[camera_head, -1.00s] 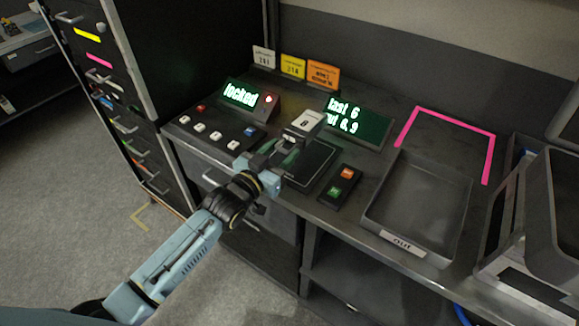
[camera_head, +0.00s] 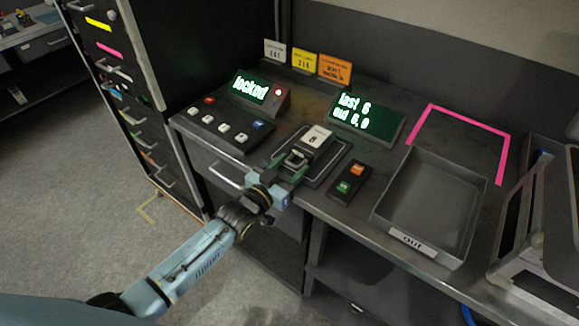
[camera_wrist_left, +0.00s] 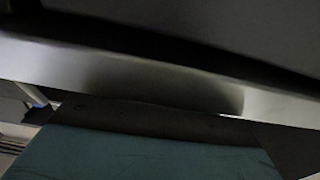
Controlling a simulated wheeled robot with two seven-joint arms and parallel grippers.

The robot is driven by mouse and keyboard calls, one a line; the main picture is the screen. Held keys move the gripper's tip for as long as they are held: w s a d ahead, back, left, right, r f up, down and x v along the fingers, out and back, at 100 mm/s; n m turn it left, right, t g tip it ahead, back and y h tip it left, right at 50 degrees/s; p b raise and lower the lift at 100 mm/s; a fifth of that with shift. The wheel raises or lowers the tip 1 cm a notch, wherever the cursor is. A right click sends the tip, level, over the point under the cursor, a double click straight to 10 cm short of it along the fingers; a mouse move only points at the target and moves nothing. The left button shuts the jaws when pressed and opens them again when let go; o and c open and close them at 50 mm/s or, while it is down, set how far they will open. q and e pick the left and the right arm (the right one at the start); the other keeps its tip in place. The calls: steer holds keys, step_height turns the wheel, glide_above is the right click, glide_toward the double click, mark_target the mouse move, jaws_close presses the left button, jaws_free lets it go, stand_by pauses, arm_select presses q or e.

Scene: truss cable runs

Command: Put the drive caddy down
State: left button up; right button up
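The drive caddy (camera_head: 316,139) is a dark box with a pale top label reading 8. It appears to rest on the black pad (camera_head: 331,161) on the bench, its handle towards me. My left gripper (camera_head: 291,165) is at the handle end, with its greenish fingers spread to either side of the handle. The fingers look open, though the contact is small in view. The left wrist view shows only a blurred grey bar (camera_wrist_left: 130,80) and a teal surface close up; I cannot identify the caddy there. My right gripper is not in view.
An empty grey tray marked "out" (camera_head: 412,243) lies to the right, before a pink outline (camera_head: 468,121). A two-button box (camera_head: 349,183) stands right of the pad. A button panel (camera_head: 222,126), the "locked" display (camera_head: 251,88) and another display (camera_head: 366,120) are nearby.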

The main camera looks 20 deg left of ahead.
arm_select(q)
steer(key=o, duration=0.3)
steer(key=shift+r, duration=0.1)
steer(key=shift+s, duration=0.2)
steer(key=p+v, duration=0.1)
steer(key=v, duration=1)
steer(key=shift+s+a+p, duration=0.15)
steer(key=shift+s+p, duration=0.15)
